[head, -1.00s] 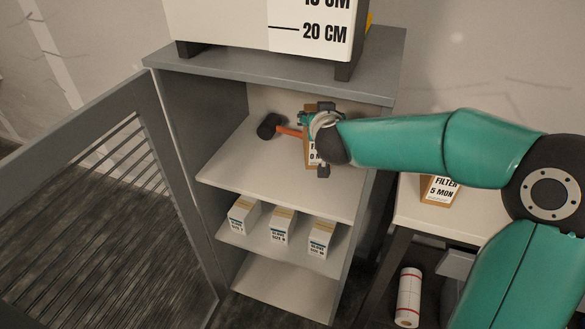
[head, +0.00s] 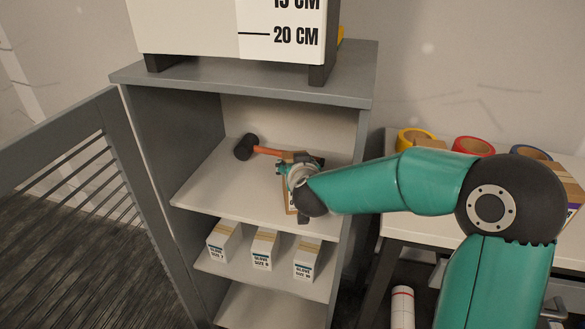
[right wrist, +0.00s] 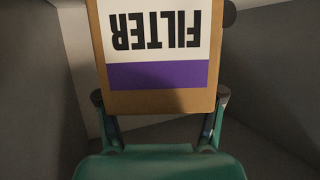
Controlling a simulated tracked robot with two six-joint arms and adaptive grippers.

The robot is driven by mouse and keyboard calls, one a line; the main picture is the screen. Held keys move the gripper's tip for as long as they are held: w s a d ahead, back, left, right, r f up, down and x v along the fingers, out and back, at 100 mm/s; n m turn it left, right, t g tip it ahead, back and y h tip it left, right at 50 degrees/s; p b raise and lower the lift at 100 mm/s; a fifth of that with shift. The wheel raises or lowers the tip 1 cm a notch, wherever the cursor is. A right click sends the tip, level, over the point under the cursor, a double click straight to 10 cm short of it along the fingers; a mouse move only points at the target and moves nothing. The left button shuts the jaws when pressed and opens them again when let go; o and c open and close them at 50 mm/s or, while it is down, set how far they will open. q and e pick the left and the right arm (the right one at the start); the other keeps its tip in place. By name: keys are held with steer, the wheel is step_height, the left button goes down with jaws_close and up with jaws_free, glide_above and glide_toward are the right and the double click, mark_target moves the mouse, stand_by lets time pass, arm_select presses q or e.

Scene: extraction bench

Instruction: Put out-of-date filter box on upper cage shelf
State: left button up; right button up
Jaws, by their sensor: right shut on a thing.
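My right gripper (head: 301,188) reaches in from the right over the upper cage shelf (head: 215,190) and is shut on a brown filter box (head: 290,198). In the head view the gripper and arm hide most of this box. The right wrist view shows the box (right wrist: 155,78) between the fingers, with a white label reading FILTER upside down and a purple band; its date is out of view. The box is at the right part of the shelf, near the front; I cannot tell whether it touches the board. My left gripper is not in view.
A mallet (head: 246,147) lies at the back of the upper shelf. Glove boxes (head: 264,248) stand on the shelf below. The cage door (head: 110,130) is open at left. Tape rolls (head: 473,147) and a purple-marked box (head: 574,208) are on the right-hand bench.

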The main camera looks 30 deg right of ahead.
steer(key=o, duration=1.7)
steer(key=shift+a, duration=0.1)
steer(key=shift+s+a+r, duration=0.15)
steer(key=shift+s+r, duration=0.1)
steer(key=shift+s, duration=0.1)
steer(key=p+v, duration=0.2)
steer(key=v, duration=0.9)
steer(key=shift+f, duration=0.1)
